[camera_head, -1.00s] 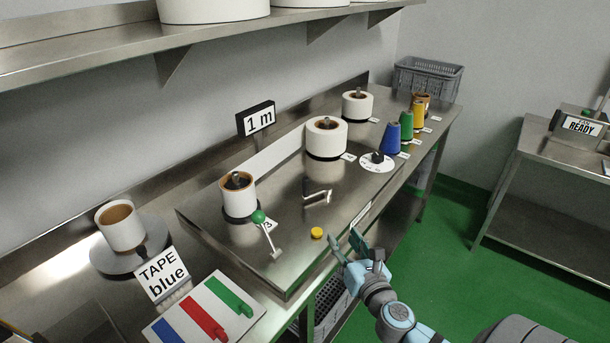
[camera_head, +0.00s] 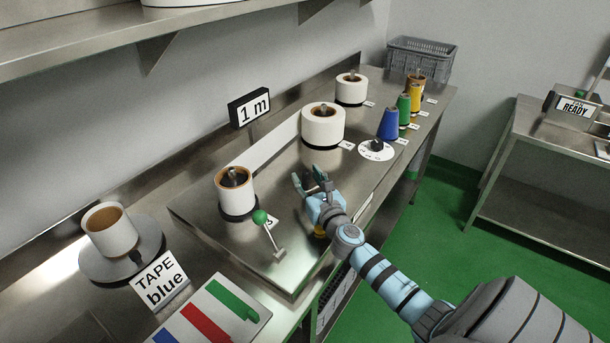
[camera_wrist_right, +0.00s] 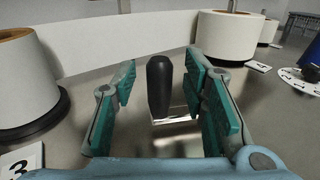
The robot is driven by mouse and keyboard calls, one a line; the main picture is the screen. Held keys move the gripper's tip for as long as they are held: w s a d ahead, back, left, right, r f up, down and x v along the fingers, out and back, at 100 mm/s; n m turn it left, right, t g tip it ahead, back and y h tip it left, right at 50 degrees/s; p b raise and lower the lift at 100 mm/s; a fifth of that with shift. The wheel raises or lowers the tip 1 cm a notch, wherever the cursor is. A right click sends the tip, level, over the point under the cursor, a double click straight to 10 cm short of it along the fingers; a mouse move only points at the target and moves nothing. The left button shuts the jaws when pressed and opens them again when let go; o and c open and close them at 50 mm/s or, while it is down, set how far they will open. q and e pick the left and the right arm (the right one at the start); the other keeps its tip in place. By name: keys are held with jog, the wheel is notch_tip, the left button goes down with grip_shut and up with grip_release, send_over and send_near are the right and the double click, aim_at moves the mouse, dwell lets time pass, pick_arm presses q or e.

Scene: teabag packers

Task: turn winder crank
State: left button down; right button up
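The winder crank shows in the right wrist view as an upright black handle (camera_wrist_right: 159,88) above a shiny metal part (camera_wrist_right: 172,117) on the steel top. My right gripper (camera_head: 308,179) is over the middle of the winder bench in the head view and hides the crank there. In the wrist view its teal finger pads (camera_wrist_right: 162,72) are open, one on each side of the handle, with a visible gap on both sides. My left gripper is in neither view.
A green-knobbed lever (camera_head: 260,217) and a white roll (camera_head: 235,194) stand left of my right gripper. A larger white roll (camera_head: 323,126), a dial (camera_head: 376,151) and coloured cones (camera_head: 388,125) stand beyond. A yellow button (camera_head: 319,232) is partly hidden under my arm.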

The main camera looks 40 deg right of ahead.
jog(key=shift+w+d, duration=0.2)
jog(key=shift+w, duration=0.45)
jog(key=shift+s+r, duration=0.1)
jog(key=shift+r, duration=0.05)
grip_shut()
